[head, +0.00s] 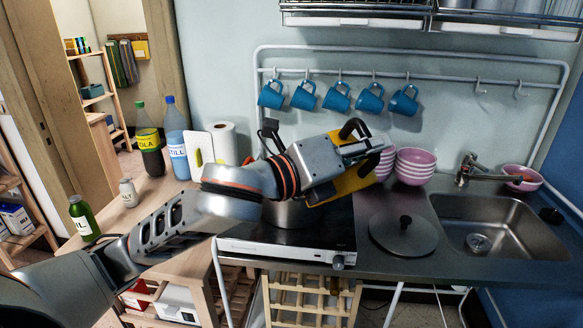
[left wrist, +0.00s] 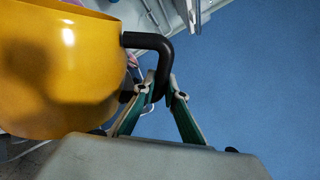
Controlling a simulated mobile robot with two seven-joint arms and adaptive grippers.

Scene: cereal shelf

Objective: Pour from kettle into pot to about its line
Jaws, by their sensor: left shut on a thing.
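The yellow kettle (head: 352,184) is held up above the hob's right part, partly hidden behind my left gripper (head: 366,147). The left wrist view shows the kettle's smooth yellow body (left wrist: 60,65) close up and its black handle (left wrist: 148,41). My left gripper's two fingers (left wrist: 163,95) are shut on that handle. The kettle looks tilted in the head view; its spout and any stream are hidden. The grey metal pot (head: 290,214) stands on the hob, mostly covered by my left arm. Its inside, line and liquid level cannot be seen. My right gripper is not in view.
A dark lid (head: 403,236) lies right of the hob (head: 290,240). Pink bowls (head: 414,166) stand behind it, with the sink (head: 500,225) further right. Bottles (head: 149,140) and a paper roll (head: 224,142) stand left. Blue mugs (head: 337,97) hang from a rail above.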

